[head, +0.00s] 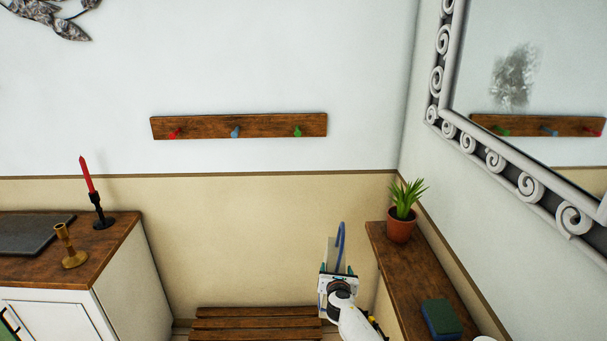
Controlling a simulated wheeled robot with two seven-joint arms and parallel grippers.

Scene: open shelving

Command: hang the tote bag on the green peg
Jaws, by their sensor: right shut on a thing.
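A wooden peg rail (210,126) is fixed on the back wall with a red peg (174,133), a blue peg (235,132) and a green peg (298,131) at its right end. The pegs are bare. My right gripper (338,270) is low in front of the beige wall, below and right of the green peg. It is shut on the tote bag, of which a blue strap (340,238) rises above the gripper. The rest of the bag is mostly hidden behind the gripper. My left gripper is not in view.
A wooden ledge (420,273) on the right bears a potted plant (401,228) and a dark green block (442,318). A slatted bench (255,323) stands below. A cabinet at left holds a red candle (87,174) and brass candlestick (70,250). A framed mirror (530,90) reflects the rail.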

